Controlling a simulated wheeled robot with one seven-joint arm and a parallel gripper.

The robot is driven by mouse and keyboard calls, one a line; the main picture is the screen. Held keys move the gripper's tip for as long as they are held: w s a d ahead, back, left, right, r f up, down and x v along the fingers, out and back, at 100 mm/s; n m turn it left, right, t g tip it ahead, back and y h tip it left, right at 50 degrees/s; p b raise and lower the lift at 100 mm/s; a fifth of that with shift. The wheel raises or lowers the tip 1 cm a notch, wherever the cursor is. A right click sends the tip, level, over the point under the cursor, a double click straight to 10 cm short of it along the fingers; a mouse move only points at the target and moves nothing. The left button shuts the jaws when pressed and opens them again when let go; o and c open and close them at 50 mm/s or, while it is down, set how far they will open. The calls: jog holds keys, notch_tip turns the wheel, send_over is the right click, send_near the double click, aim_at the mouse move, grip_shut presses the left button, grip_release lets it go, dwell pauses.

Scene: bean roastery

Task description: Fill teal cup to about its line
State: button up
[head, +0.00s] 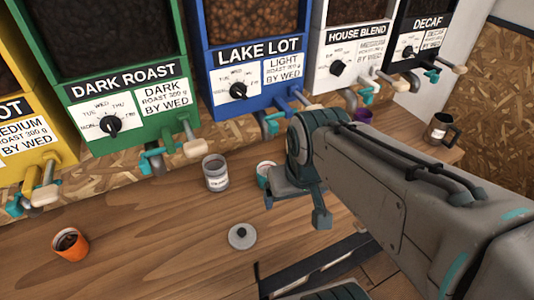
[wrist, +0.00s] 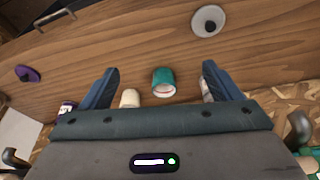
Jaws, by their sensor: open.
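The teal cup (head: 263,174) stands upright on the wooden counter below the blue LAKE LOT dispenser, partly hidden by my arm in the head view. In the wrist view the teal cup (wrist: 163,84) lies between my two spread fingers, apart from both. Its inside looks pale with a reddish ring; the fill level cannot be made out. My gripper (wrist: 159,71) is open and empty. The blue LAKE LOT dispenser (head: 245,60) has a dial and a pale-handled lever (head: 306,105) with a teal spout.
A grey labelled jar (head: 216,174) stands left of the cup. A purple cup (head: 363,116) and dark mug (head: 440,130) are to the right. Green dispenser (head: 110,70) is left.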

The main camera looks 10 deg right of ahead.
jog(key=shift+c, duration=0.2)
jog(key=c, duration=0.5)
jog(key=shift+w+r, duration=0.2)
jog(key=shift+r, duration=0.05)
jog(key=c, duration=0.6)
jog(key=shift+w+d+r+n, duration=0.15)
jog(key=shift+w+r+n, duration=0.3)
jog(key=shift+r, duration=0.15)
jog(key=shift+w+d+r+n, duration=0.15)
jog(key=shift+w+r+n, duration=0.3)
jog(key=shift+r, duration=0.1)
grip_shut()
jog(key=w+d+r+n+g, duration=0.1)
jog(key=w+d+r+n, duration=0.3)
jog(key=w+r+n, duration=0.3)
jog(key=w+d+r+n+g, duration=0.2)
jog(key=w+d+r+n, duration=0.3)
jog(key=r+n, duration=0.6)
jog(key=shift+w+d+r+n+p, duration=0.15)
jog(key=shift+w+r+n+p, duration=0.2)
jog(key=shift+w+r, duration=1.3)
jog(key=shift+s+r, duration=0.6)
jog(key=shift+s, duration=0.05)
